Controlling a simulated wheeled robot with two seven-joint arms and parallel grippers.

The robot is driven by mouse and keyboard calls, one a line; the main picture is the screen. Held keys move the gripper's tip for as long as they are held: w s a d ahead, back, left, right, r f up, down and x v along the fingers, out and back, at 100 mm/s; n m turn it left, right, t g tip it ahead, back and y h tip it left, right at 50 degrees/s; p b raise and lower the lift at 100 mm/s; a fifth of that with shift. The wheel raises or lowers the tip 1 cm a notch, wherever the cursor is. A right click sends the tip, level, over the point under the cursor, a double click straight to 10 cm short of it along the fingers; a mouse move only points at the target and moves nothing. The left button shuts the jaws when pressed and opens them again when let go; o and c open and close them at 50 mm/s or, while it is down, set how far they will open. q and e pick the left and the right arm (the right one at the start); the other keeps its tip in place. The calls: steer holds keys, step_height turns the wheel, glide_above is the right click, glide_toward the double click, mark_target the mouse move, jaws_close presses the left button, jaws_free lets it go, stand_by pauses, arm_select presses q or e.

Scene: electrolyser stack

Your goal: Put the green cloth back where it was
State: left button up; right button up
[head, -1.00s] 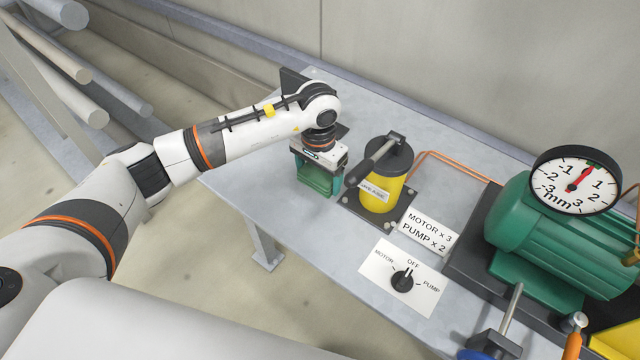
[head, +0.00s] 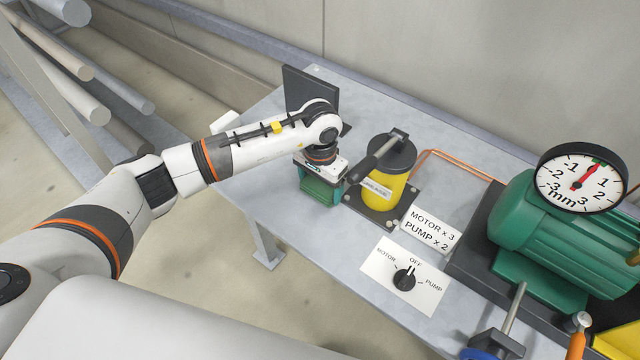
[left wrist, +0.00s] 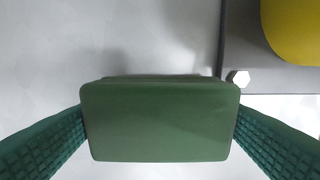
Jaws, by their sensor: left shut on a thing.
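The green cloth (head: 319,191) is a folded, block-like green bundle at the left part of the grey table, just left of the yellow cylinder. In the left wrist view the cloth (left wrist: 160,122) fills the lower middle, with a green textured finger pressed on each side. My left gripper (head: 321,178) is shut on the cloth and points down at the table. I cannot tell whether the cloth touches the table. My right gripper is not in view.
A yellow cylinder (head: 383,193) with a black lid and lever stands close right of the cloth on a dark bolted plate (head: 404,207). A dark upright panel (head: 312,88) stands behind the gripper. A switch card (head: 403,277), label card (head: 431,229), green motor (head: 550,237) and dial (head: 582,178) lie farther right.

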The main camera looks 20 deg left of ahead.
mark_target(320, 184)
arm_select(q)
steer(key=shift+s+f, duration=0.15)
steer(key=shift+f, duration=0.2)
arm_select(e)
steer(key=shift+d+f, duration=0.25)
arm_select(q)
steer(key=o, duration=0.7)
steer(key=shift+o, duration=0.9)
steer(key=shift+s+f, duration=0.15)
steer(key=shift+d+r, duration=0.1)
steer(key=shift+r, duration=0.25)
steer(key=shift+w+r+p, duration=0.25)
steer(key=shift+r+p, duration=0.15)
steer(key=shift+p, duration=0.3)
step_height(320, 184, up, 12)
steer(key=b, duration=0.1)
steer(key=shift+b, duration=0.35)
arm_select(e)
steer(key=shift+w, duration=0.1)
